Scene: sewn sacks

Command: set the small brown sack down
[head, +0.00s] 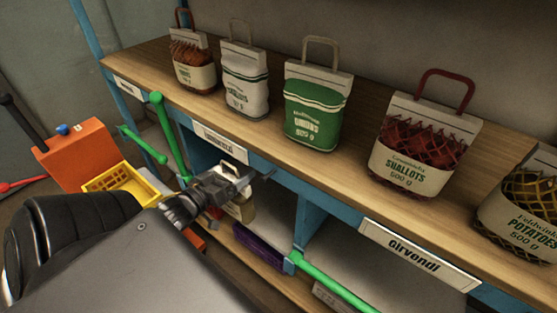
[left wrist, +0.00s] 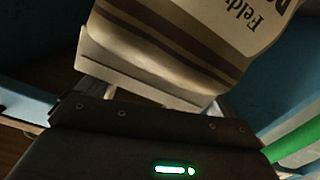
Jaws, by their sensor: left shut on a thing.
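The small brown sack (head: 243,207) is cream with brown bands and hangs in the lower compartment under the wooden shelf top. It also shows in the left wrist view (left wrist: 190,45), its printed face and pale top band close to the jaws. My left gripper (head: 243,181) is shut on it at its top end. The gripper hides part of the sack in the head view. I cannot tell whether the sack's base touches the lower board. My right gripper is not in view.
Above stand a shallots sack (head: 415,150), a green sack (head: 315,112), a white sack (head: 245,85), a red net sack (head: 193,65) and a potatoes sack (head: 525,205). A purple box (head: 258,247) lies on the lower board. A blue divider (head: 310,222) and green bar (head: 335,285) are close right.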

